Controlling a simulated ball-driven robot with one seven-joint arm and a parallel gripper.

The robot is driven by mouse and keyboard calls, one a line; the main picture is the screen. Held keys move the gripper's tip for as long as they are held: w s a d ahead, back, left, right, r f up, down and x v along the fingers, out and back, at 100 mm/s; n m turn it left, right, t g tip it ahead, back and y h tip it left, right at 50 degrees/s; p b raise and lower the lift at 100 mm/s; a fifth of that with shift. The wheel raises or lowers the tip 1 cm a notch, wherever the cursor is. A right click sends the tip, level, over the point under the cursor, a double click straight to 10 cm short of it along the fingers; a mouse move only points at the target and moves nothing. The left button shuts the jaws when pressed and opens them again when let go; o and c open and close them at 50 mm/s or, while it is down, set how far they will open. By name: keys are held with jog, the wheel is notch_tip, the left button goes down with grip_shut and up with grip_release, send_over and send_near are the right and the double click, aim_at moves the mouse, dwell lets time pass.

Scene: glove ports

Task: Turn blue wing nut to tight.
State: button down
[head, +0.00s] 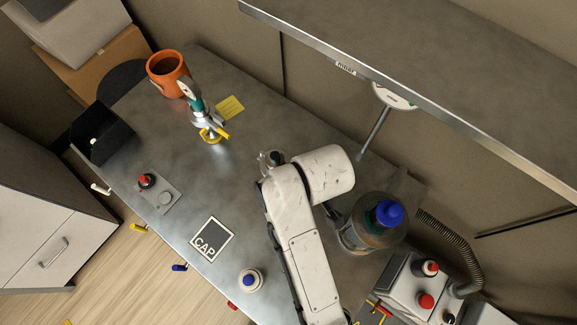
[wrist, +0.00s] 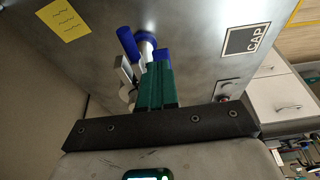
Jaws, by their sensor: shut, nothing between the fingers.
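The blue wing nut shows in the wrist view, with one blue wing (wrist: 128,43) sticking out to the left and more blue at its hub, around a pale post. My gripper (wrist: 158,66) has green fingers and is shut and empty. Its fingertips are close to the nut and cover part of it; I cannot tell whether they touch. A grey metal fitting (wrist: 124,76) shows left of the fingers.
A separate fitting with a yellow wing (head: 222,132) stands near the yellow note (head: 231,107) and orange pot (head: 167,73). A blue-capped jar (head: 368,232) stands right of my arm. The steel bench around the CAP square (head: 229,231) is mostly clear. A metal-edged shelf (head: 430,118) overhangs the back.

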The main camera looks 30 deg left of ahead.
jog(key=shift+f+b, duration=0.45)
jog(key=shift+f, duration=0.3)
jog(key=shift+f, duration=0.1)
